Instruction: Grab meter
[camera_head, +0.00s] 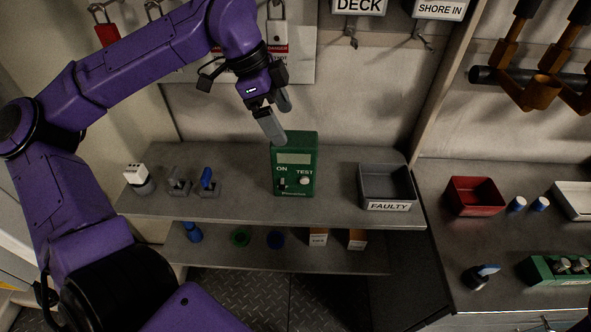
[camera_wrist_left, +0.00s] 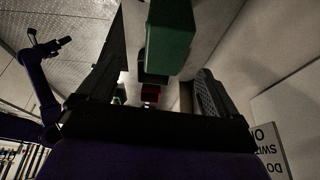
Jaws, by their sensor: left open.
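The meter (camera_head: 294,165) is a green box with a pale display, the words ON and TEST, and a switch and knob on its front. It stands upright on the grey upper shelf. My left gripper (camera_head: 279,117) is open just above and behind its top left edge in the head view. In the left wrist view the green meter (camera_wrist_left: 170,38) shows beyond the open fingers (camera_wrist_left: 160,88), towards the right one. I see no grip on it. My right arm (camera_wrist_left: 45,90) shows small at the left of the wrist view; its jaws are too small to judge.
A grey FAULTY bin (camera_head: 387,187) stands right of the meter. Metal fittings with a blue lever (camera_head: 207,180) and a white-topped connector (camera_head: 138,178) stand left. Small boxes (camera_head: 318,237) lie on the lower shelf. A red bin (camera_head: 474,196) is on the right bench. Padlocks (camera_head: 277,32) hang behind.

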